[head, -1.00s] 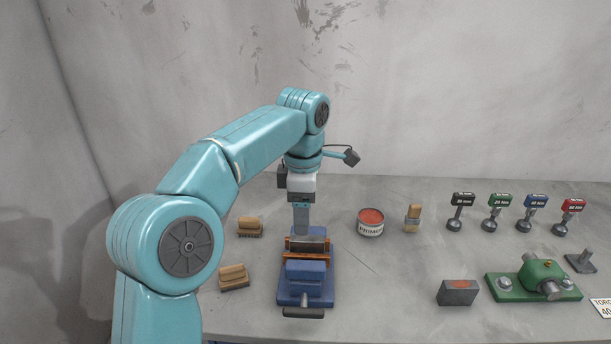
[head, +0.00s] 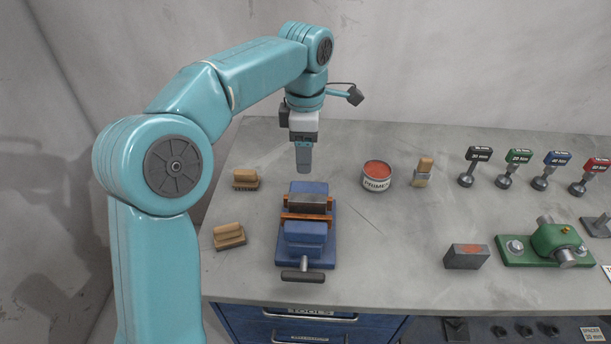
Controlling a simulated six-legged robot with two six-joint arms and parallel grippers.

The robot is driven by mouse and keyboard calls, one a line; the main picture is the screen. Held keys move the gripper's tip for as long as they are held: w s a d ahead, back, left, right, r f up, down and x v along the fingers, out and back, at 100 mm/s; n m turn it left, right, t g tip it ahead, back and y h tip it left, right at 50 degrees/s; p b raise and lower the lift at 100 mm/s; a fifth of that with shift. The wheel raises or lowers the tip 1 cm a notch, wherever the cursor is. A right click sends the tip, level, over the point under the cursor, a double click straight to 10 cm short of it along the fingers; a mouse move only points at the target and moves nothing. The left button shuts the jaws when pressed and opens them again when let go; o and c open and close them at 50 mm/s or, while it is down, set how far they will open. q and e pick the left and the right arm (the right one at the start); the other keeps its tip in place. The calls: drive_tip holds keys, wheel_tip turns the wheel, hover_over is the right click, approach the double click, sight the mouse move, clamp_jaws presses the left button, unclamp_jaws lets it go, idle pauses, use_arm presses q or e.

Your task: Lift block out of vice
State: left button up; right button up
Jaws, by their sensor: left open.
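The blue vice (head: 305,232) stands on the bench with its handle toward the front edge. A dark grey metal block (head: 308,203) sits in it between copper-coloured jaw faces. My left gripper (head: 304,170) hangs pointing down above the back end of the vice. It is open, seen edge-on, with nothing in it, and it is apart from the block. My right gripper is not in the picture.
Two wooden brushes (head: 246,180) (head: 229,236) lie left of the vice. Farther right are a grey block with an orange mark (head: 466,256), a green fixture (head: 556,242) and several labelled tools (head: 513,168).

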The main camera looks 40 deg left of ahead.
use_arm(q)
hover_over(305, 197)
drive_tip(key=f, duration=0.8)
drive_tip(key=shift+w+a+f, duration=0.15)
drive_tip(key=shift+w+f, duration=0.1)
drive_tip(key=f, duration=0.2)
drive_tip(key=s+f, duration=0.1)
drive_tip(key=shift+s+d+f+p, duration=0.1)
drive_tip(key=shift+d+f+p, duration=0.2)
drive_tip(key=shift+p, duration=0.1)
drive_tip(key=shift+w+a+f, duration=0.15)
drive_tip(key=shift+w+f, duration=0.15)
drive_tip(key=shift+f, duration=0.25)
drive_tip(key=shift+w+a+f, duration=0.1)
drive_tip(key=shift+w+f, duration=0.15)
drive_tip(key=shift+f, duration=0.3)
drive_tip(key=shift+s+d+r, duration=0.25)
drive_tip(key=shift+s, duration=0.15)
drive_tip(key=shift+c, duration=0.6)
drive_tip(key=shift+w+a+f, duration=0.15)
drive_tip(key=shift+w+a, duration=0.05)
drive_tip(key=shift+w, duration=0.05)
clamp_jaws()
drive_tip(key=shift+s+d, duration=0.1)
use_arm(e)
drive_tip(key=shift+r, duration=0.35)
